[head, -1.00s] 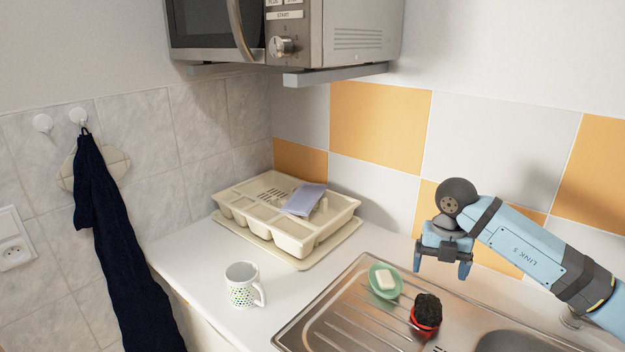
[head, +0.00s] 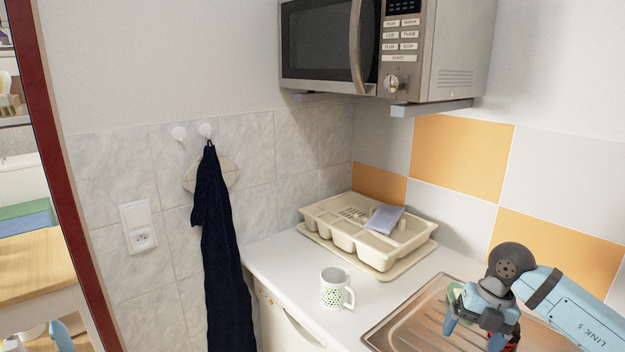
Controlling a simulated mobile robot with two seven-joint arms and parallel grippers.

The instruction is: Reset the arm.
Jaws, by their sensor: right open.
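My right arm (head: 570,305) comes in from the right edge, light blue with dark joints. My right gripper (head: 473,334) is open and points down over the metal drainboard, with no object seen between its fingers. It hides most of the green soap dish (head: 453,291) and most of a red item (head: 516,337) behind it.
A dotted white mug (head: 333,290) stands on the white counter (head: 275,250), left of the drainboard (head: 412,322). A cream dish rack (head: 385,247) holding a lilac cloth stands behind. A microwave (head: 450,60) hangs above. A dark towel (head: 222,255) hangs left.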

